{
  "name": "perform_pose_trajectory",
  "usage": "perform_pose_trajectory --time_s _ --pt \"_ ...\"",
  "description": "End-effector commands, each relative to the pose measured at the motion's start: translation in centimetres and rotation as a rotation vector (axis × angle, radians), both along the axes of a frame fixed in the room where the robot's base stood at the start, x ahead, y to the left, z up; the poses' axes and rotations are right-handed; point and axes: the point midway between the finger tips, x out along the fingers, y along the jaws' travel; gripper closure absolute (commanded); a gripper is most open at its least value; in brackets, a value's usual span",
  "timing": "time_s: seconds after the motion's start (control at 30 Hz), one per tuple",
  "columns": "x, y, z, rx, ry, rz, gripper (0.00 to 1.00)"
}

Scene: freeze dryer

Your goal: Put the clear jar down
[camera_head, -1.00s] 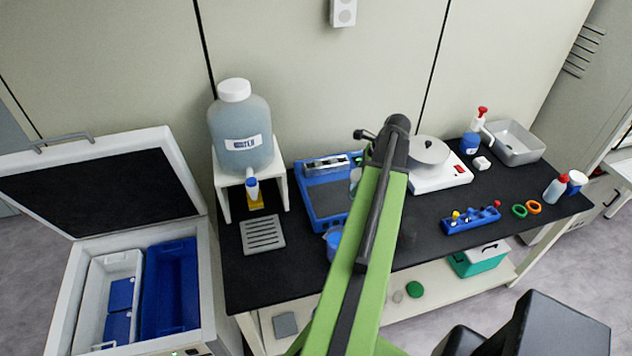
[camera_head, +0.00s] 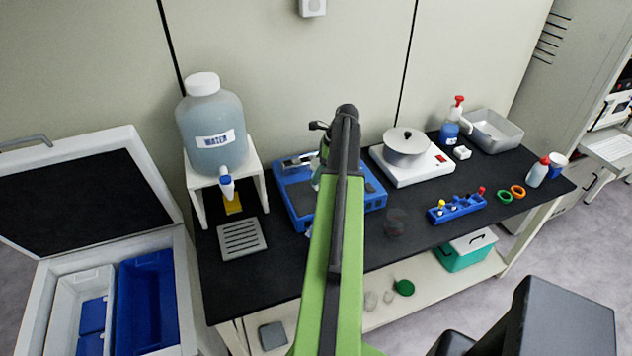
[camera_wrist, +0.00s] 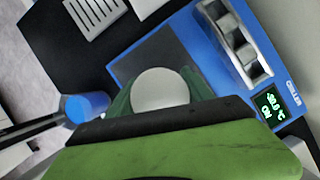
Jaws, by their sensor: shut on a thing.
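In the wrist view, my gripper (camera_wrist: 160,95) is shut around a round, white-topped thing (camera_wrist: 160,88), which looks like the clear jar seen from above. Green fingers flank it on both sides. It is over the dark plate of the blue chiller (camera_wrist: 205,52); whether it touches the plate cannot be told. In the head view, my arm hides most of the held thing, and only a pale green piece of the gripper area (camera_head: 317,172) shows beside it. The chiller (camera_head: 294,196) stands on the black bench.
A hot plate (camera_head: 424,170) with a pot (camera_head: 405,150) is to the right. A water jug (camera_head: 212,130) on a white stand and a grey drain grille (camera_head: 242,239) are to the left. Bare bench (camera_head: 300,262) lies in front.

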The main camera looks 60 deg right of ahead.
Motion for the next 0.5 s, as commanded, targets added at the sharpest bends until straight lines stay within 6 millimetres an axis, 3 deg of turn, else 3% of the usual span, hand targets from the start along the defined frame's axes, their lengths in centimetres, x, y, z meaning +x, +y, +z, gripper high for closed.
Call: perform_pose_trajectory --time_s 0.03,0.13,0.5 --pt "0.0 0.0 -1.7 0.0 0.0 0.0 0.93" --pt "0.0 0.0 -3.4 0.0 0.0 0.0 0.93" --pt "0.0 0.0 -3.5 0.0 0.0 0.001 0.93"
